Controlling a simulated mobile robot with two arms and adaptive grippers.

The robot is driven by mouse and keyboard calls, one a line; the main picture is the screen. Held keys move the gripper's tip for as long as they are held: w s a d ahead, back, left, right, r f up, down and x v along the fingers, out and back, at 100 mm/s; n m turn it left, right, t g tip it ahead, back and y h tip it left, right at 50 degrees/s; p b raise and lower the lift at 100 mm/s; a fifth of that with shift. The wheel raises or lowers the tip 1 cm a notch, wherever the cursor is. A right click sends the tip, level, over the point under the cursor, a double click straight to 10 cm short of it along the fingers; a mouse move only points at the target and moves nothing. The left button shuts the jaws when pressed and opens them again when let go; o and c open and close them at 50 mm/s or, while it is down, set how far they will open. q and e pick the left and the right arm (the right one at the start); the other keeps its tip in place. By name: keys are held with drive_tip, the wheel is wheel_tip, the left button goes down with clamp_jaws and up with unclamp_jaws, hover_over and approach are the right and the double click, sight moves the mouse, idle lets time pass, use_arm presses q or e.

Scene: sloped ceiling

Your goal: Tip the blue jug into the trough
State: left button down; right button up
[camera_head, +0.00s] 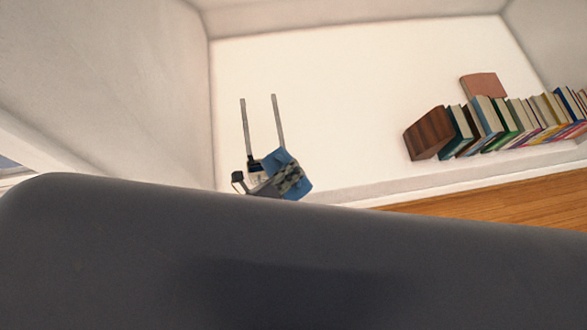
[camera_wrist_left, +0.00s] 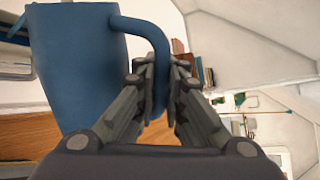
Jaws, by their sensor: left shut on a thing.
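My left gripper (camera_wrist_left: 164,72) is shut on the handle, one finger on each side. What the jug holds cannot be seen. In the head view a large dark grey shape covers the lower part, and I cannot make out the jug with certainty. I do not see the trough or my right gripper.
A row of books (camera_head: 510,122) leans on the white ledge at right. A device with two upright grey rods (camera_head: 262,128) stands further left, beside a small blue thing with grey markings (camera_head: 285,177). White ledge between them is clear. Brown wood (camera_head: 490,205) lies below.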

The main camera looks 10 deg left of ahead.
use_arm(q)
drive_tip(key=shift+w+a+r+n+g+h+p, duration=0.2)
drive_tip(key=shift+w+a+r+n+p, duration=0.2)
drive_tip(key=shift+r+p, duration=0.25)
drive_tip(key=shift+w+a+r+n+g+h+p, duration=0.25)
drive_tip(key=shift+w+r+p, duration=0.2)
drive_tip(key=shift+p, duration=0.3)
idle(0.8)
drive_tip(key=shift+s, duration=0.1)
